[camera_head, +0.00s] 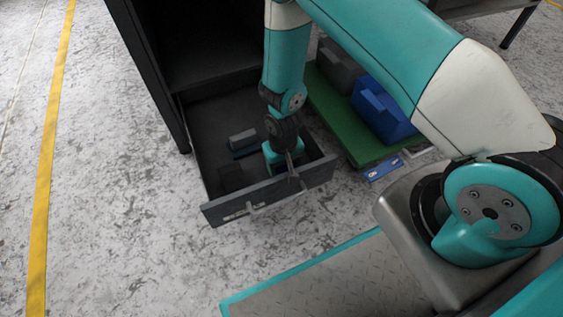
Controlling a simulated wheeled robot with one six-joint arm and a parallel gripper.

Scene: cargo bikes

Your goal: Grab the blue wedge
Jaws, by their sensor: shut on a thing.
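A dark grey drawer (222,212) stands pulled out of a dark cabinet. In it lies a small dark blue piece (243,153) beside a grey block (241,139); it may be the blue wedge, but its shape is too small and shaded to tell. My gripper (292,174) points down at the drawer's front wall, to the right of these pieces. It is shut, seemingly on the drawer handle (262,208); the grip itself is small and partly hidden by the wrist.
A dark block (231,177) lies near the drawer's front left. To the right, a green pallet (343,132) carries a blue bin (378,119) and a grey bin (338,68). A blue label (384,168) is by the pallet's near edge. The floor at left is clear.

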